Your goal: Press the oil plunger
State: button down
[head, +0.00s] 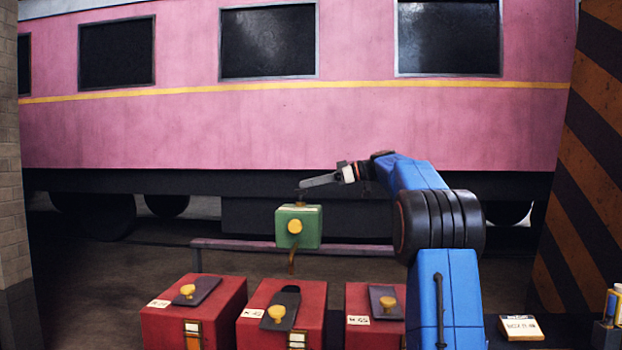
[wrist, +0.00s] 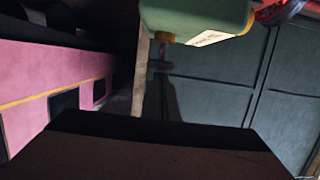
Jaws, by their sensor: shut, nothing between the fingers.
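A green oiler box (head: 312,229) with a yellow knob (head: 295,227) on its front stands on a thin brown post behind the red boxes. A short dark plunger (head: 300,196) rises from its top. My gripper (head: 304,184) is shut and empty, its grey fingers pointing left just above the plunger. I cannot tell whether the fingertips touch it. In the wrist view the green box (wrist: 200,14) shows at the top with a pale label. The plunger is not clear there, and a dark block fills the lower middle of that view.
Three red boxes (head: 165,323) with dark flaps and yellow knobs stand in front. A purple rail (head: 350,250) runs behind the green box. A pink railway coach (head: 300,130) fills the back. A striped pillar (head: 585,150) and a small labelled block (head: 520,327) are at right.

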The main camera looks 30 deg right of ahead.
dwell(0.3)
jog(key=shift+f, duration=1.5)
